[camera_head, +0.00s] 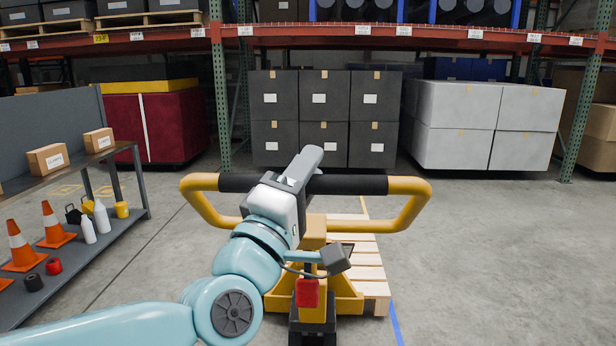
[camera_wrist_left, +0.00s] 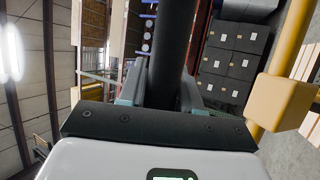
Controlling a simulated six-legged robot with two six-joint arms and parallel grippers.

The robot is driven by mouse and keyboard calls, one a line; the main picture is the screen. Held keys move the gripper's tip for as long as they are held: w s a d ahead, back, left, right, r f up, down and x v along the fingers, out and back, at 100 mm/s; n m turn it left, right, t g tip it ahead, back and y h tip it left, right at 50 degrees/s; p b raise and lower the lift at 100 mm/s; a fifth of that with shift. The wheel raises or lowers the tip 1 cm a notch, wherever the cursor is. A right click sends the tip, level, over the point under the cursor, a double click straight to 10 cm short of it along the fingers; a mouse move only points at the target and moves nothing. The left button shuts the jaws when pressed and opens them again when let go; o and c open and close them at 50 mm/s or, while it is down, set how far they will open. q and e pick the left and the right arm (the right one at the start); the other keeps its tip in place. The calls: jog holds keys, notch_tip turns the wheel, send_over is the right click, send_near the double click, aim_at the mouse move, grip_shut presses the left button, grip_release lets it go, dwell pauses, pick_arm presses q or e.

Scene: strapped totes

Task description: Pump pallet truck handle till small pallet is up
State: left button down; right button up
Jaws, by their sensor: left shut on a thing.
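The pallet truck's handle is a yellow loop with a black grip bar (camera_head: 345,185) across its top, in the middle of the head view. My left gripper (camera_head: 305,170) is shut on the black grip bar near its middle. The left wrist view shows the bar (camera_wrist_left: 172,50) between the two fingers (camera_wrist_left: 162,88). The yellow truck body (camera_head: 343,291) stands below the handle, partly hidden by my arm. The small wooden pallet (camera_head: 371,272) sits behind the truck, its left part hidden; I cannot tell its height off the floor. My right gripper is not in view.
A grey shelf (camera_head: 95,225) with cones (camera_head: 53,225), bottles and cartons stands at the left. Racks with dark boxes (camera_head: 322,120) and white boxes (camera_head: 480,125) line the back. The floor at the right is clear.

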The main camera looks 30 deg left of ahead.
pick_arm(q)
jog(key=shift+s+d+f+b, duration=0.3)
jog(key=shift+s+f+b, duration=0.05)
jog(key=shift+s+f, duration=0.1)
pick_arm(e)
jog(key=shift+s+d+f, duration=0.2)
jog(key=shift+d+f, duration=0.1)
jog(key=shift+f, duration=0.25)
